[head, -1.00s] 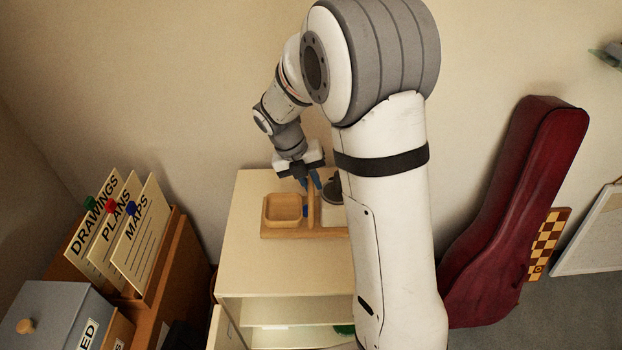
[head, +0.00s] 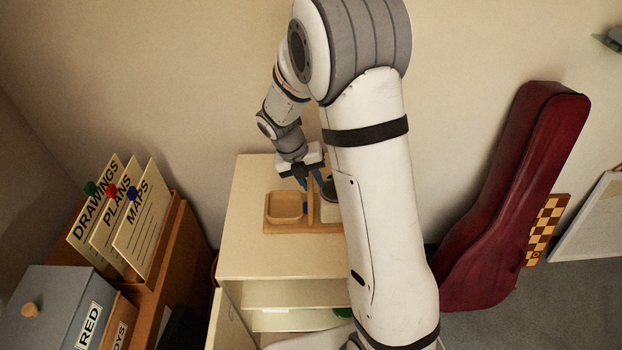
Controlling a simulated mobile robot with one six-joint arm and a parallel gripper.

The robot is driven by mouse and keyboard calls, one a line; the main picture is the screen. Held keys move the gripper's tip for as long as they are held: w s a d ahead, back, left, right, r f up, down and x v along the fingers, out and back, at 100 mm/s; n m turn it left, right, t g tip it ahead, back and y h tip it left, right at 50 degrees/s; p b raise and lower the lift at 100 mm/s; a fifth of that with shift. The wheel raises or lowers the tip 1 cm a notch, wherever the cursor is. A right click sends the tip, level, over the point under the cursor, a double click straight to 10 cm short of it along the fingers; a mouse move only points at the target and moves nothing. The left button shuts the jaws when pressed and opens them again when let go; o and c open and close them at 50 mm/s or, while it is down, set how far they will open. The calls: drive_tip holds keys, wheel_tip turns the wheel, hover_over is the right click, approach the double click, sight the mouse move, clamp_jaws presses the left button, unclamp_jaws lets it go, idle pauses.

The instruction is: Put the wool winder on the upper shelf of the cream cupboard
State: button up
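A wooden piece with a square tray, an upright post and a dark round part, likely the wool winder (head: 285,207), is over the top of the cream cupboard (head: 262,257). My gripper (head: 312,182) is at its post and appears shut on it; the fingertips are small, and my arm covers its right side. I cannot tell whether its base touches the top. The cupboard's front is open below the top, with the upper shelf (head: 290,318) partly in view. My arm hides the right side of the cupboard.
The cupboard's door (head: 229,325) stands open at the left. A green thing (head: 343,312) is inside, mostly hidden. A brown cabinet with a card rack (head: 150,262) and a grey box (head: 50,305) stands left. A red instrument case (head: 510,200) leans at the right.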

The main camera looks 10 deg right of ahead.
drive_tip(key=shift+o, duration=1)
